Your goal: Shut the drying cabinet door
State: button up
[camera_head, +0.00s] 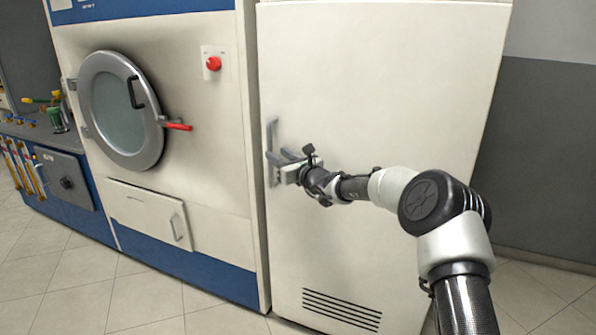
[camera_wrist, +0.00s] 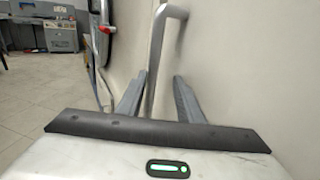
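The drying cabinet door (camera_head: 385,110) is a tall white panel with a vent grille low down. It looks flush or nearly so with the cabinet; I cannot tell if a small gap is left. Its grey bar handle (camera_head: 273,135) is upright near the left edge. My gripper (camera_head: 281,160) is at the lower part of the handle. In the wrist view the handle (camera_wrist: 158,55) stands between the two fingers of my gripper (camera_wrist: 158,88), which are apart, with a gap showing on each side of the bar.
A dryer with a round door (camera_head: 122,110) and a red lever (camera_head: 177,126) stands close on the left. Tiled floor (camera_head: 70,285) is clear in front. A grey wall (camera_head: 540,160) is on the right.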

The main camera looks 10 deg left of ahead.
jog(key=p+v, duration=0.1)
jog(key=v, duration=1.2)
jog(key=shift+s, duration=0.4)
jog(key=shift+a+r, duration=0.1)
jog(key=shift+a, duration=0.05)
jog(key=s+a+r+n+g, duration=0.1)
jog(key=s+r+n+g, duration=0.3)
jog(key=s+n, duration=0.6)
jog(key=s+a+r+n+g, duration=0.2)
jog(key=s+n+g, duration=0.45)
jog(key=s, duration=0.65)
jog(key=s+d+f+n+t+h, duration=0.1)
jog(key=s+d+n+h, duration=0.5)
jog(key=s+d, duration=0.6)
jog(key=s+d+n+t+h, duration=0.2)
jog(key=s+d+n+h, duration=0.35)
jog(key=s+d, duration=0.65)
notch_tip(320, 180, up, 22)
jog(key=w+d+p, duration=0.2)
jog(key=p, duration=2.1)
jog(key=shift+d+r, duration=0.15)
jog(key=shift+d, duration=0.2)
